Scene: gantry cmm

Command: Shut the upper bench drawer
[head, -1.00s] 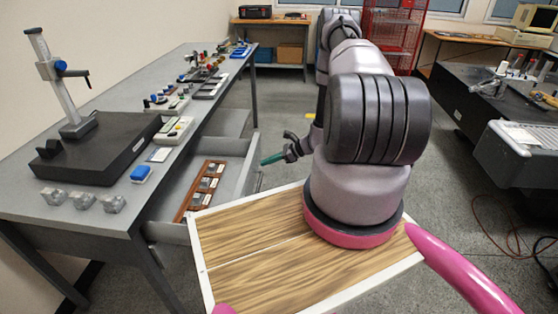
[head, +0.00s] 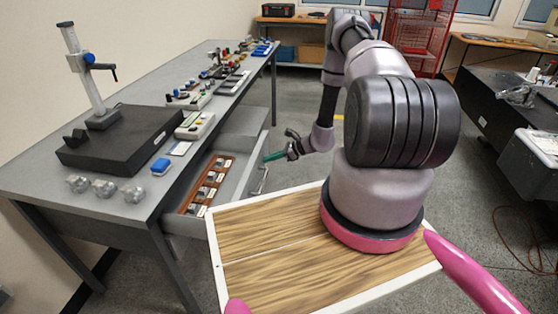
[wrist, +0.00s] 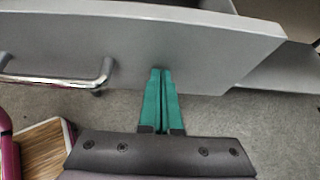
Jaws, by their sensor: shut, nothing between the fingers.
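The upper bench drawer (head: 235,178) is pulled out from under the grey bench, with a brown tray (head: 207,186) of small parts inside. Its grey front panel (wrist: 200,45) and metal bar handle (wrist: 60,80) show in the wrist view; the handle also shows in the head view (head: 260,181). My gripper (head: 267,158) has green fingers, shut and empty, pointing at the outer face of the drawer front. In the wrist view the fingertips (wrist: 161,72) are at or very near the panel's lower part, right of the handle. I cannot tell whether they touch.
A second grey surface (wrist: 285,70) lies right of the drawer front. Grey floor is open beyond my arm.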

